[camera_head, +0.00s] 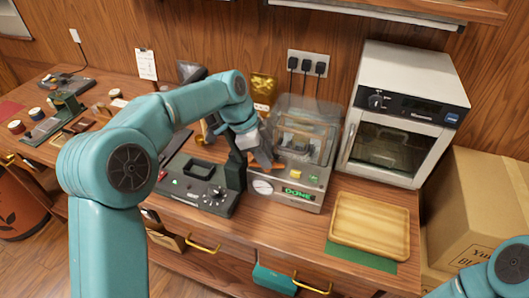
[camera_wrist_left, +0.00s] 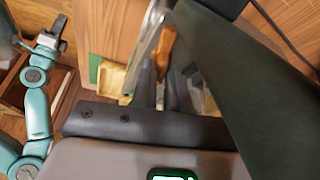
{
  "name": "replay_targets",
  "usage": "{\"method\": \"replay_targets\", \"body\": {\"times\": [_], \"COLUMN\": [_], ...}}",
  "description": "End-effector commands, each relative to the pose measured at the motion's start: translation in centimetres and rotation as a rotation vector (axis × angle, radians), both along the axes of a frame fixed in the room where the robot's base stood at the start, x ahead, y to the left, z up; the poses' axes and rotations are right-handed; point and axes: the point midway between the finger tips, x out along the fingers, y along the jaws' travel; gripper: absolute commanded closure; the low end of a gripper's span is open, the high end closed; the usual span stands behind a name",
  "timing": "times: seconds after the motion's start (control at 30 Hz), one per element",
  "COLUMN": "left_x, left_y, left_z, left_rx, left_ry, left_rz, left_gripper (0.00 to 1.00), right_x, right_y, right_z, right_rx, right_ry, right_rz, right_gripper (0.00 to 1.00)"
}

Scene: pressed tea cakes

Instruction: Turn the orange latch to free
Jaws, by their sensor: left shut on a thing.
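The press machine (camera_head: 290,197) has a clear cover (camera_head: 312,118), a round gauge and a green display reading DONE. My left gripper (camera_head: 262,160) is at the left front of the clear cover, shut on the orange latch. The orange latch (camera_wrist_left: 166,45) shows in the left wrist view beyond the fingers (camera_wrist_left: 160,90), partly hidden by them. In the head view the gripper hides most of it, so its exact angle cannot be told. My right gripper (camera_wrist_left: 55,36) shows at the upper left of the left wrist view, away from the machine; its jaw state is unclear.
A dark control unit (camera_head: 200,186) stands left of the machine. A white oven (camera_head: 405,110) stands to the right, behind a wooden tray (camera_head: 370,226) on a green mat (camera_head: 360,258). A cardboard box (camera_head: 485,205) is at the far right. Small jars and tools lie at the left.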

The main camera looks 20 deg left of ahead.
Motion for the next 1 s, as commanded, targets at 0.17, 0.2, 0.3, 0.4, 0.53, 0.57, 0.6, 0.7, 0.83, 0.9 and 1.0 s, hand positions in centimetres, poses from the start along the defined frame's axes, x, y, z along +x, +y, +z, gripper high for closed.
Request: {"method": "replay_targets", "body": {"times": [0.17, 0.2, 0.3, 0.4, 0.53, 0.57, 0.6, 0.7, 0.83, 0.9, 1.0], "left_x": [0.12, 0.12, 0.13, 0.13, 0.13, 0.13, 0.13, 0.11, 0.08, 0.07, 0.05], "left_y": [0.11, 0.11, 0.11, 0.11, 0.11, 0.11, 0.11, 0.09, 0.06, 0.06, 0.26], "left_z": [0.24, 0.23, 0.22, 0.21, 0.22, 0.22, 0.22, 0.18, 0.11, 0.1, 0.59], "left_rx": [0.0, 0.0, 0.001, 0.001, 0.001, 0.001, 0.002, 0.001, 0.001, 0.001, 0.001], "left_ry": [-0.005, -0.005, -0.007, -0.007, -0.006, -0.006, -0.007, -0.005, -0.003, -0.003, -0.004], "left_rz": [-0.023, -0.026, -0.029, -0.029, -0.028, -0.028, -0.027, -0.028, -0.028, -0.028, -0.028], "left_gripper": [1.0, 1.0, 1.0, 1.0, 1.0, 1.0, 0.76, 0.62, 0.62, 0.62, 0.62], "right_x": [0.0, -0.01, 0.0, 0.0, 0.0, 0.0, 0.0, 0.0, 0.0, 0.0, 0.0], "right_y": [0.0, 0.0, 0.0, 0.0, 0.0, 0.0, 0.0, 0.0, 0.0, 0.0, 0.0], "right_z": [0.27, 0.28, 0.28, 0.27, 0.27, 0.27, 0.27, 0.27, 0.26, 0.24, 0.21], "right_rx": [0.0, 0.0, 0.0, 0.0, 0.0, 0.0, 0.0, 0.0, 0.0, 0.0, 0.0], "right_ry": [0.0, 0.0, 0.0, 0.0, 0.0, 0.0, 0.0, 0.0, 0.0, 0.0, 0.0], "right_rz": [0.0, 0.0, 0.0, 0.0, 0.0, 0.0, 0.0, 0.0, 0.0, 0.0, 0.0], "right_gripper": [1.0, 1.0, 1.0, 1.0, 1.0, 1.0, 1.0, 1.0, 1.0, 1.0, 1.0]}}
